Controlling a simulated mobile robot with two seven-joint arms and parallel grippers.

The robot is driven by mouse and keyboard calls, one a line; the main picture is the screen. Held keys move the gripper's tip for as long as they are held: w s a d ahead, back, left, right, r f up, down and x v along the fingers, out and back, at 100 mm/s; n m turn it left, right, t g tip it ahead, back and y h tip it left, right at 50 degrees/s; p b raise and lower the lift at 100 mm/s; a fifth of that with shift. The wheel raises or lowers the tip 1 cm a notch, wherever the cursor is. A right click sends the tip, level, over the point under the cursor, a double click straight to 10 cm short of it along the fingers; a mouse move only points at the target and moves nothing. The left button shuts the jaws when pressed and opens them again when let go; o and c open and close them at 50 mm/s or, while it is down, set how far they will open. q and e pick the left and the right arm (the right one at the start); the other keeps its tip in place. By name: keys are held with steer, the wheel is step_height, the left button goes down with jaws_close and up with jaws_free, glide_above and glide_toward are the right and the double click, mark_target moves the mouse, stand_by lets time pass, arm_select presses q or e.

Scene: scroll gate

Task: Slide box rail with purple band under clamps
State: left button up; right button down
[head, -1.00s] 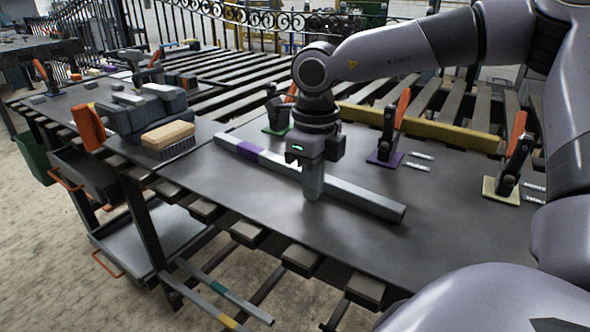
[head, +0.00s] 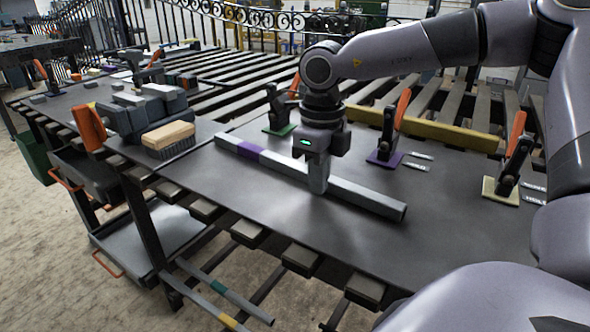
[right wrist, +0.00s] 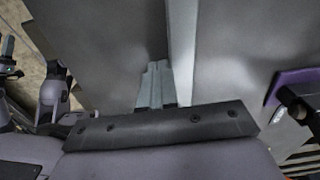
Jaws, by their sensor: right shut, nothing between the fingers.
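The grey box rail (head: 365,197) lies on the dark bench top, running from upper left to lower right. Its purple band (head: 250,152) is near the left end. My right gripper (head: 318,188) points down at the rail's middle, shut and empty. In the right wrist view its fingers (right wrist: 158,84) are together alongside the rail (right wrist: 183,45); contact cannot be told. Behind the rail stand toggle clamps with orange handles: one on a green base (head: 279,129), one on a purple base (head: 385,158), one on a cream base (head: 501,190).
A brush (head: 168,139) and a grey vise (head: 140,112) with an orange part stand at the left. A yellow bar (head: 450,133) runs behind the clamps. Rails with teal (head: 218,286) and yellow bands lie low in front. Bare bench lies before and right of the rail.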

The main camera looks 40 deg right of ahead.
steer(key=shift+w+d, duration=0.25)
steer(key=shift+d, duration=0.6)
steer(key=shift+w+d, duration=0.25)
steer(key=shift+d, duration=0.55)
steer(key=shift+w+d+r+p, duration=0.1)
steer(key=shift+w+d+p, duration=0.2)
steer(key=shift+d, duration=0.35)
steer(key=shift+w+d+r, duration=0.1)
steer(key=shift+w+d, duration=0.1)
steer(key=shift+d, duration=0.25)
stand_by(0.3)
steer(key=shift+a, duration=0.1)
steer(key=shift+s+a, duration=0.1)
steer(key=shift+a, duration=0.2)
steer(key=shift+s+a+b, duration=0.4)
steer(key=shift+a, duration=0.05)
